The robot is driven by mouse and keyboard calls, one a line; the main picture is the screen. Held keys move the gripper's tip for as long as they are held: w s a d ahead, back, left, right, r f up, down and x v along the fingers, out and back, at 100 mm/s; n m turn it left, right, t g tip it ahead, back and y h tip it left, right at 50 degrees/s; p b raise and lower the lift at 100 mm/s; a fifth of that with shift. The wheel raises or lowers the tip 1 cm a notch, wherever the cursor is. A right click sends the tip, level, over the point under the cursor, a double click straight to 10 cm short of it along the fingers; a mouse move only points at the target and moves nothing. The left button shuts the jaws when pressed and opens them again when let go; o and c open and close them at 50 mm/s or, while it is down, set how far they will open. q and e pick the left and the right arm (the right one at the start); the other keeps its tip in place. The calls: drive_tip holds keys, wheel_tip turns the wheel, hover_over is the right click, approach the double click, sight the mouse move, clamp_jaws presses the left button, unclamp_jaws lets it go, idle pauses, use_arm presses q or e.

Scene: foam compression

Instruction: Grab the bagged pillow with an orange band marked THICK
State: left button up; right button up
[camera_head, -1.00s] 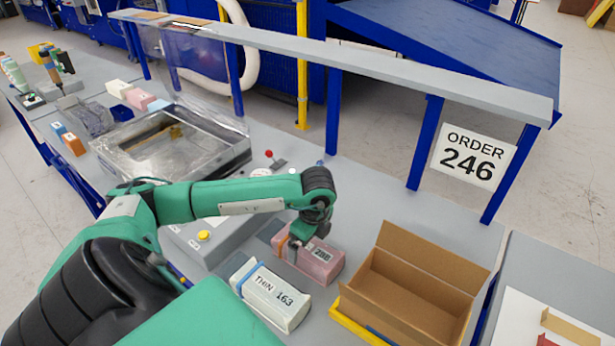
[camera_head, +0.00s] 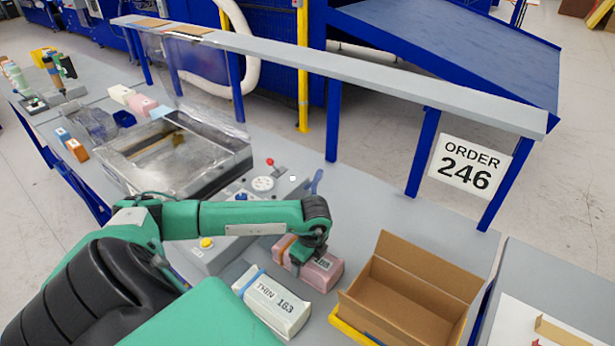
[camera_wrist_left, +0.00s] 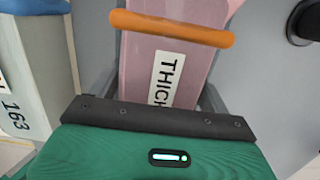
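The bagged pink pillow (camera_head: 322,275) lies on the table in the middle of the head view. An orange band (camera_wrist_left: 172,27) wraps it, and a label marked THICK (camera_wrist_left: 168,78) shows in the left wrist view, its end hidden by my gripper body. My left gripper (camera_head: 302,258) is down at the pillow, pointing at it from above. I cannot tell whether its fingers are open or closed on the sides. A white pillow (camera_head: 272,305) with a blue band, marked THIN 163, lies just left of it. My right gripper is not in view.
An open cardboard box (camera_head: 412,295) stands right of the pillow. A control panel (camera_head: 225,250) with a gauge and buttons is to the left, before a clear-walled metal chamber (camera_head: 215,160). A rail (camera_head: 400,85) with an ORDER 246 sign (camera_head: 467,165) runs behind.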

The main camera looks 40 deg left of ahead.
use_arm(q)
drive_tip(key=shift+c, duration=1.4)
drive_tip(key=shift+r, duration=0.15)
